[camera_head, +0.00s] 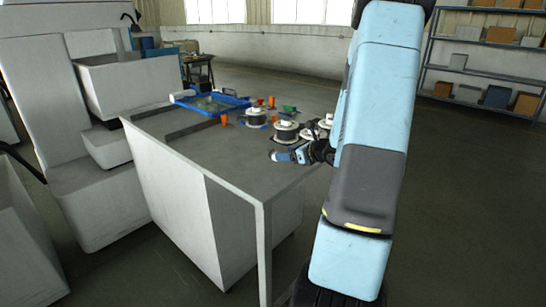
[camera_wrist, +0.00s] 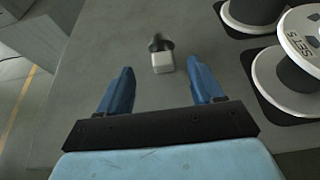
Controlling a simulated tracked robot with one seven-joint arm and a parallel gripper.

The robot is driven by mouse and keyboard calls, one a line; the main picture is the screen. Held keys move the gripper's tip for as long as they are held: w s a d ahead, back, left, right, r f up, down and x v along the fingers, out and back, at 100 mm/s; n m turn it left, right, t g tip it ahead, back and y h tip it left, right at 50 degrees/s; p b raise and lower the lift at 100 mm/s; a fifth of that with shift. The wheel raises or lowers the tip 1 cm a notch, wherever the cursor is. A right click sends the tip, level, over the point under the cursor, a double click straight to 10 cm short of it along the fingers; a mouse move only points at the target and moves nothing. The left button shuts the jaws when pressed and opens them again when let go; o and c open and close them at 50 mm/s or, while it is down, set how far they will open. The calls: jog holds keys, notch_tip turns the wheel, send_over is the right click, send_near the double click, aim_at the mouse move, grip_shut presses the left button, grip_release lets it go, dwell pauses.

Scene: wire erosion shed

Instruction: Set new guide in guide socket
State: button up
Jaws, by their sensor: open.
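In the wrist view, a small part with a pale block body (camera_wrist: 163,62) and a dark rounded end lies on the grey table top. It may be the guide, but no label shows. My gripper (camera_wrist: 160,68) is open, its two blue fingers apart and nothing held. The part appears between and just beyond the fingertips; whether they are level with it I cannot tell. In the head view my gripper (camera_head: 281,156) is low over the table's right side, near the spools, and the part is not distinguishable there. I cannot pick out the guide socket in either view.
White-flanged spools (camera_head: 286,131) stand close to my gripper; one spool (camera_wrist: 288,82) is at right in the wrist view. A blue tray (camera_head: 212,104), orange pieces (camera_head: 224,119) and a green piece (camera_head: 288,109) lie farther back. The table's near left top (camera_head: 200,150) is clear.

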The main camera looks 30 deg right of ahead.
jog(key=shift+x, duration=2.8)
jog(key=shift+d+f, duration=0.1)
jog(key=shift+d, duration=0.05)
jog(key=c, duration=1.2)
